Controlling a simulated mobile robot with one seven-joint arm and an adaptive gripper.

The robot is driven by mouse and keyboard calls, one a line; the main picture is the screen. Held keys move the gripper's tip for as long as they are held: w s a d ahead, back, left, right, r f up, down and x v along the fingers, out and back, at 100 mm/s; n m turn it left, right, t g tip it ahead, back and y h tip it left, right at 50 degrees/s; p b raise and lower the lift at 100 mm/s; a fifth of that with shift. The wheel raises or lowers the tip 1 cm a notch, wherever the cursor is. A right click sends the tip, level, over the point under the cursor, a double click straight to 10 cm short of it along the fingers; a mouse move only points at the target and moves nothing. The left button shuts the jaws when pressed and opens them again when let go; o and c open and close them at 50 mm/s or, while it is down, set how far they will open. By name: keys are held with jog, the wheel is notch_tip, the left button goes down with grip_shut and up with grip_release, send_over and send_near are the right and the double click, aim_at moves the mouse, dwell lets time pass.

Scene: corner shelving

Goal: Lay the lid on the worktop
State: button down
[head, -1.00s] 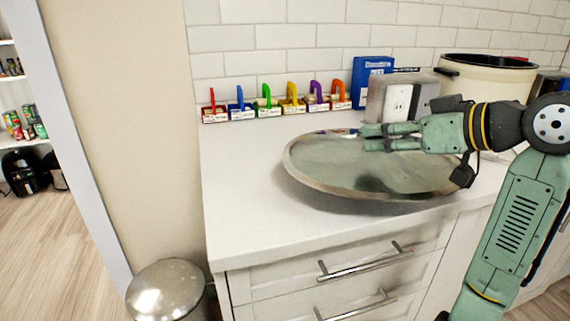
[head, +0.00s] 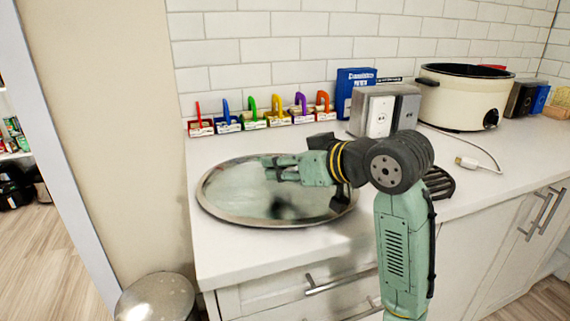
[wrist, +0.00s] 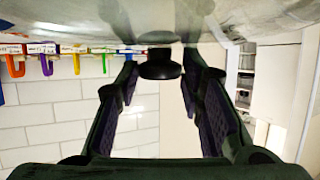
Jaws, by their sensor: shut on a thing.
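The lid (head: 232,192) is a wide oval of glass with a metal rim. In the head view it is nearly level over the left part of the white worktop (head: 228,252). I cannot tell whether its rim touches the surface. My gripper (head: 269,168) is shut on the lid's dark knob, reaching in from the right. In the wrist view the knob (wrist: 160,68) sits between the two fingers, with the lid's glass across the top of the picture.
Several coloured clip-like items (head: 250,118) stand along the tiled wall. A blue box (head: 352,88), a grey socket box (head: 378,112) and a cream slow cooker (head: 462,98) stand to the right. A white cable (head: 478,163) lies on the worktop. A metal bin (head: 155,300) stands below left.

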jog(key=shift+f, duration=0.2)
jog(key=shift+f, duration=0.2)
jog(key=c, duration=1.1)
grip_release()
jog(key=shift+r, duration=0.1)
jog(key=shift+s+r, duration=0.1)
jog(key=b+v, duration=0.1)
jog(key=v, duration=1.1)
